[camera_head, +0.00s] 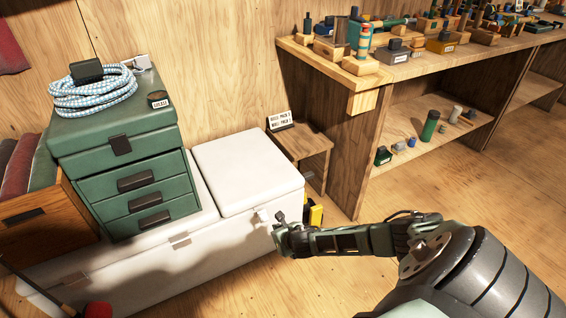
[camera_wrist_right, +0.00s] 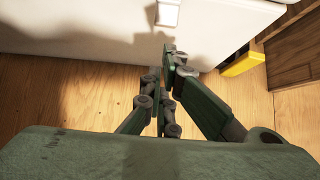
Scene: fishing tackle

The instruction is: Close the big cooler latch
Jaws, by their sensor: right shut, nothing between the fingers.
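The big cooler (camera_head: 246,238) is a long white chest against the wall. A small pale latch (camera_head: 261,214) sits on its front near the right end, under the right lid section (camera_head: 247,172). I cannot tell whether either latch is fastened. My right gripper (camera_head: 279,218) is shut and empty, just in front of and right of the right latch. In the right wrist view the gripper (camera_wrist_right: 169,55) points toward the cooler front, with a latch (camera_wrist_right: 168,13) beyond it and a visible gap between. My left gripper is out of view.
A green drawer box (camera_head: 125,165) with coiled rope (camera_head: 95,95) stands on the cooler's left part. A yellow object (camera_head: 314,213) is beside the cooler's right end. A wooden stool (camera_head: 302,143) and workbench (camera_head: 360,75) stand behind.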

